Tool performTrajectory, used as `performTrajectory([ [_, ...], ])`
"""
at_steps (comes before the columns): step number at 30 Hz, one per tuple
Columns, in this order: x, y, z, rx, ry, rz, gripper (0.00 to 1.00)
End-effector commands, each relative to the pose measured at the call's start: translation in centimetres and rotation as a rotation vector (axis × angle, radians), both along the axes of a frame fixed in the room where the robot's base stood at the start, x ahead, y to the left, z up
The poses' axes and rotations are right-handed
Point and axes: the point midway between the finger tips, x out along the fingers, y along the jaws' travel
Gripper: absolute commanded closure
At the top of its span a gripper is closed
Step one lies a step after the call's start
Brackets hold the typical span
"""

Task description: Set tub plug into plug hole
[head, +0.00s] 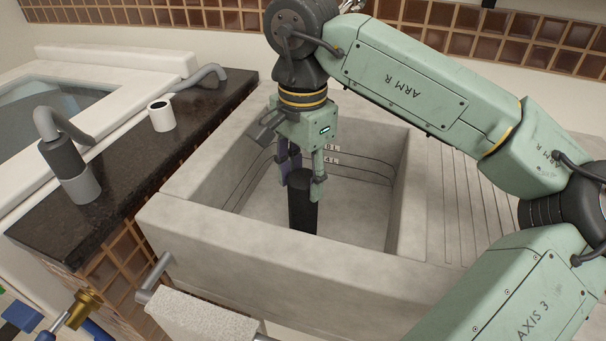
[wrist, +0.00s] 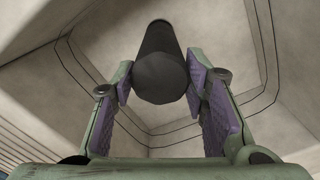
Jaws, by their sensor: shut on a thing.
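The tub plug (head: 303,210) is a dark, upright cylinder inside the pale stone tub (head: 210,225). My gripper (head: 302,181) points down into the tub and is shut on the plug's upper part. In the wrist view the plug (wrist: 160,72) sits between the purple finger pads of my gripper (wrist: 159,88), its round top end facing the camera. The plug's lower end is hidden behind the tub's front wall in the head view. I cannot tell whether it touches the tub floor. No plug hole shows in either view.
Tub walls surround my gripper, with level lines and labels on the inner back wall. A towel (head: 200,318) hangs at the front. A ribbed drainboard (head: 465,205) lies right.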

Motion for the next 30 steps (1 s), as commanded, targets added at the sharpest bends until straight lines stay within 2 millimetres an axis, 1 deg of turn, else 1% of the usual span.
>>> performTrajectory([
  [25,0.0,0.0,-2.3,0.0,0.0,0.0,0.95],
  [26,0.0,0.0,-2.2,0.0,0.0,0.0,0.58],
  [30,0.0,0.0,-2.1,0.0,0.0,0.0,0.49],
])
